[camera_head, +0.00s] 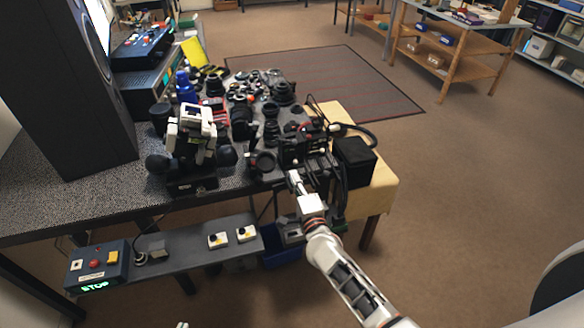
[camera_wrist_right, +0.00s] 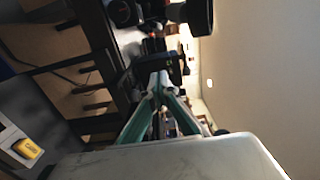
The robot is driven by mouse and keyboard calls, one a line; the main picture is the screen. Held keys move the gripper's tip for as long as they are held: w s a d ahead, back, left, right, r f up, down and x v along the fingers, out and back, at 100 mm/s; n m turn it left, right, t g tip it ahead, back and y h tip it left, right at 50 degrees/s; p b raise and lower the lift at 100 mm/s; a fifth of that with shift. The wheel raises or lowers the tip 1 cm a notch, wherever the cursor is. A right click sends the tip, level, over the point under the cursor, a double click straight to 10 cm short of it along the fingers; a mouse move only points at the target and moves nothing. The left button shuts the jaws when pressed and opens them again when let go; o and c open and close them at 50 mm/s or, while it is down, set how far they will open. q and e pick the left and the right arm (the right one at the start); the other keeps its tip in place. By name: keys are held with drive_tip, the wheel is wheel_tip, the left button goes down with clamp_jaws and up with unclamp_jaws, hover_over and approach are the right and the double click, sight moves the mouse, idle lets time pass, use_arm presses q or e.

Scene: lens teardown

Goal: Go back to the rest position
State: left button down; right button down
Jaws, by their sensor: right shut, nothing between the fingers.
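My right arm comes in from the bottom right in the head view. Its gripper (camera_head: 295,180) is at the front edge of the cluttered bench, close to the dark camera gear there. In the right wrist view the two fingers of the right gripper (camera_wrist_right: 160,78) meet at the tips, with nothing between them. Two small pale tips (camera_head: 182,325) at the bottom edge of the head view look like my left gripper; too little shows to tell its opening.
The dark bench (camera_head: 85,195) holds lenses, a black-and-white device (camera_head: 192,140) and a large speaker (camera_head: 70,80). A black box (camera_head: 354,162) stands right of my gripper. A lower shelf (camera_head: 190,262) carries a red-button box (camera_head: 96,264). Open floor lies to the right.

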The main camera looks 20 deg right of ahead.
drive_tip(key=shift+s+d, duration=0.1)
drive_tip(key=shift+s, duration=2.7)
drive_tip(key=s+d+f+n+g+y, duration=0.1)
drive_tip(key=s+f+n+g, duration=0.2)
drive_tip(key=s+f+n, duration=0.3)
drive_tip(key=s+d+f+n+g+y, duration=0.1)
drive_tip(key=s+f+n+g, duration=0.3)
drive_tip(key=s+n, duration=1.2)
drive_tip(key=s+f, duration=0.1)
drive_tip(key=s, duration=0.2)
drive_tip(key=shift+s+d+f, duration=0.15)
drive_tip(key=shift+s+f, duration=0.25)
